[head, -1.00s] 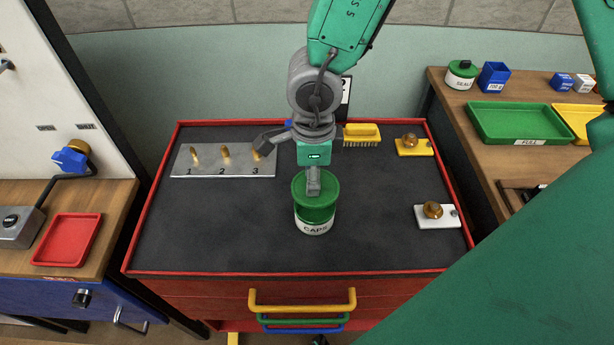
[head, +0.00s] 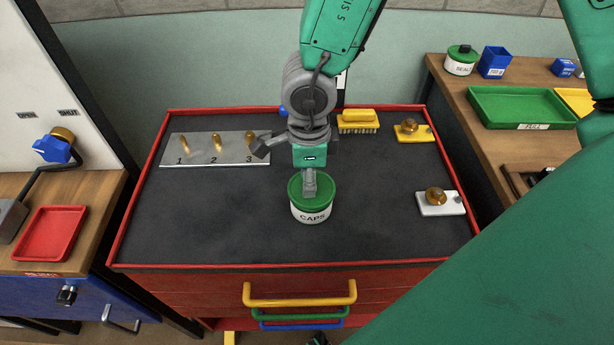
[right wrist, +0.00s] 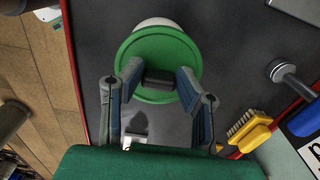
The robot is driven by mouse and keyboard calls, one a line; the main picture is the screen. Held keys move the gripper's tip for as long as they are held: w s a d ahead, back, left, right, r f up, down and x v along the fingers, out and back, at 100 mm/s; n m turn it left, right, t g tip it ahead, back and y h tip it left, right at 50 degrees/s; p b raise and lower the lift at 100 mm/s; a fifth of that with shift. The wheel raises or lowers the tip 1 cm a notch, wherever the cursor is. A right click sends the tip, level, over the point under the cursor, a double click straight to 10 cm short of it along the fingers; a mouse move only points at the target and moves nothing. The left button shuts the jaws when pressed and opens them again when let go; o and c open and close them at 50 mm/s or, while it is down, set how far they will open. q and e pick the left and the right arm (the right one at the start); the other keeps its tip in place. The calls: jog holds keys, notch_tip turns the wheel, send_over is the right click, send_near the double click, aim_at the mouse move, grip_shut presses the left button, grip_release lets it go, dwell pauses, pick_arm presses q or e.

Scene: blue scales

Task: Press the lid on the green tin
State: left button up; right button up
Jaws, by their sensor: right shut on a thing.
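The tin (head: 311,214) is white with a CAPS label and stands on the dark top of the red cabinet. Its round green lid (head: 297,190) is on top of it and looks level; whether it is fully seated I cannot tell. My right gripper (head: 310,188) points down over the middle of the lid. In the right wrist view its fingers (right wrist: 160,78) are shut on the lid's dark knob (right wrist: 158,79). There the lid (right wrist: 160,48) hides most of the tin, and only a white edge (right wrist: 158,24) shows. My left gripper is not in view.
A metal plate (head: 205,159) with numbered brass pegs lies left of the gripper. A yellow brush (head: 358,119) is behind it. A yellow (head: 424,137) and a white (head: 453,204) block with brass knobs lie at the right. The cabinet top (head: 210,225) is clear front left.

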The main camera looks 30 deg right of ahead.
jog(key=shift+r+p, duration=0.1)
jog(key=shift+p, duration=0.35)
dwell(0.8)
jog(key=shift+f+p, duration=0.2)
jog(key=shift+p, duration=0.1)
dwell(1.2)
dwell(0.3)
jog(key=o, duration=1.2)
jog(key=shift+c, duration=0.2)
jog(key=o, duration=0.5)
jog(key=shift+r+p, duration=3.5)
jog(key=shift+p, duration=0.3)
